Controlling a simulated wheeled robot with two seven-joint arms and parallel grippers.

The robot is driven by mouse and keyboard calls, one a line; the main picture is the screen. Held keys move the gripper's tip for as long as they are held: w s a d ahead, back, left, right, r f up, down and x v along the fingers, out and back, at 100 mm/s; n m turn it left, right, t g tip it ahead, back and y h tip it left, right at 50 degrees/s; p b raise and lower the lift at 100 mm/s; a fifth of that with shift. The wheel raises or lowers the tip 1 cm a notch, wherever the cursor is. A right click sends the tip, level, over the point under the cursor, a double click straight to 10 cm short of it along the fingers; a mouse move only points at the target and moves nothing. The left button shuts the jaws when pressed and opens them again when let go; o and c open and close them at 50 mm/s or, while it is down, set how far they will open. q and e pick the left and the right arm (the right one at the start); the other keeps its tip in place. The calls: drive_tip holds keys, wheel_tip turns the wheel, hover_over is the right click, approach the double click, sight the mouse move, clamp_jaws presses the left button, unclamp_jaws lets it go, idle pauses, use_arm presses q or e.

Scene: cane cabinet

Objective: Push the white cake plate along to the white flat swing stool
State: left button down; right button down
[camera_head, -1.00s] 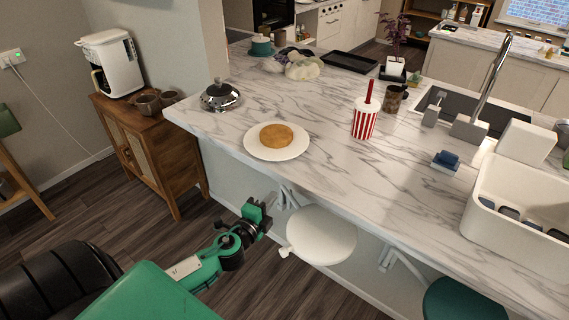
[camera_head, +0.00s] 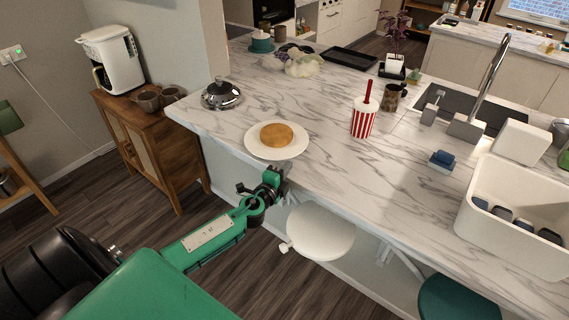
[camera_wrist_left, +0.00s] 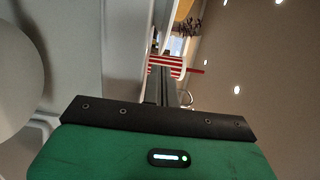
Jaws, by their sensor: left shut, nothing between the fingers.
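The white cake plate (camera_head: 257,148) lies on the marble counter near its front edge and bears a round golden cake (camera_head: 276,135). The white flat swing stool (camera_head: 322,233) is below the counter edge, to the lower right of the plate. My left gripper (camera_head: 282,169) is shut and empty at the counter's front edge, just below the plate and above the stool's left side; I cannot tell whether it touches the plate. In the left wrist view its shut fingers (camera_wrist_left: 161,88) point ahead, and the pale stool (camera_wrist_left: 18,75) shows at the left. My right gripper is out of view.
A striped cup (camera_head: 363,117) stands right of the plate; a silver domed dish (camera_head: 220,95) stands to its left. A green stool (camera_head: 455,299) is at the lower right. A wooden cabinet (camera_head: 160,150) stands left of the counter. The marble between plate and cup is clear.

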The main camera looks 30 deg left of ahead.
sight(280, 160)
use_arm(q)
drive_tip(key=shift+w+a, duration=0.5)
drive_tip(key=shift+a, duration=0.15)
drive_tip(key=shift+w+a+f, duration=0.1)
drive_tip(key=shift+w+a, duration=0.2)
drive_tip(key=shift+w+a+b, duration=0.8)
drive_tip(key=shift+a+b, duration=0.1)
drive_tip(key=shift+w+a, duration=0.2)
drive_tip(key=shift+a, duration=0.05)
